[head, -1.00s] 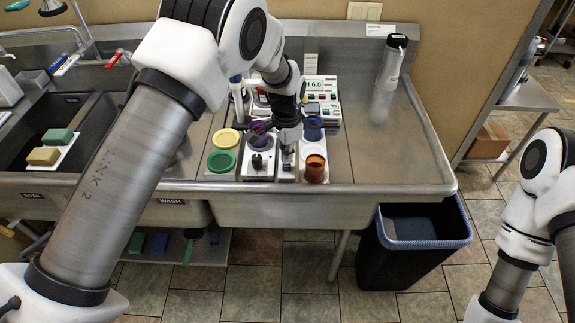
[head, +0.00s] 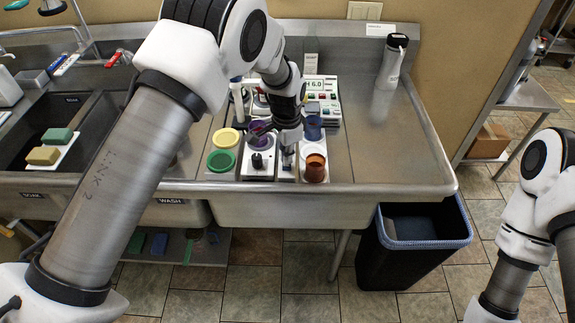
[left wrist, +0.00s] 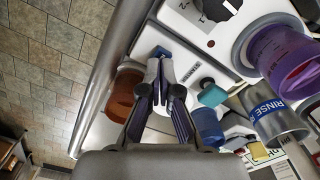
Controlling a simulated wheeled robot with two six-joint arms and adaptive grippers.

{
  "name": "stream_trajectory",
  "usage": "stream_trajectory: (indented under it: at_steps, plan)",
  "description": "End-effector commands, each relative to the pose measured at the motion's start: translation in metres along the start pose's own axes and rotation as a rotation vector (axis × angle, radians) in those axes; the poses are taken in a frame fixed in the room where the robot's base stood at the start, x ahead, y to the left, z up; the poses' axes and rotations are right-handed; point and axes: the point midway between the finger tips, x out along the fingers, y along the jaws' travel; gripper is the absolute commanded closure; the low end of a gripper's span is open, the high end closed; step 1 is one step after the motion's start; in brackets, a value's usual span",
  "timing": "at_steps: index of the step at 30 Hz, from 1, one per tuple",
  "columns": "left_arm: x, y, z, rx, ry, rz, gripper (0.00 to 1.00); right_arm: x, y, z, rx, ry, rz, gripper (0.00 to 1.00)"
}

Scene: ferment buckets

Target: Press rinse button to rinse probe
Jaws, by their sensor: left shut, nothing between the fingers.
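My left gripper (head: 288,158) is shut and empty, pointing down over the front end of a narrow white rinser unit. In the left wrist view the closed fingertips (left wrist: 160,62) are at the front of the white rinser (left wrist: 190,65), which carries a printed label. They cover the spot where a button may sit, so I cannot tell whether they touch it. A clear cup marked RINSE (left wrist: 270,115) stands near the rinser's back end, beside a teal part (left wrist: 211,93). My right gripper is out of view; only part of that arm shows at the right.
A stirrer (head: 257,168) with a purple beaker (left wrist: 290,58) stands left of the rinser. A brown cup (head: 315,168) and a blue cup (head: 313,128) stand to its right. The right counter is mostly clear.

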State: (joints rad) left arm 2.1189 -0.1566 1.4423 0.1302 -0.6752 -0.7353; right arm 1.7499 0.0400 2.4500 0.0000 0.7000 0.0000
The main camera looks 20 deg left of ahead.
Motion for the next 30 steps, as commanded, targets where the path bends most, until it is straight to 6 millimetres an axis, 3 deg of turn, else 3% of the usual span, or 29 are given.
stream_trajectory:
  at_steps: [23,30]
  plan:
    - [0.021,0.000,0.000,0.000,0.000,0.001,1.00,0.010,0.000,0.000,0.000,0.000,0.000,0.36]
    - [0.018,0.000,0.000,0.000,0.000,0.000,1.00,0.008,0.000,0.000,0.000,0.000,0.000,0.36]
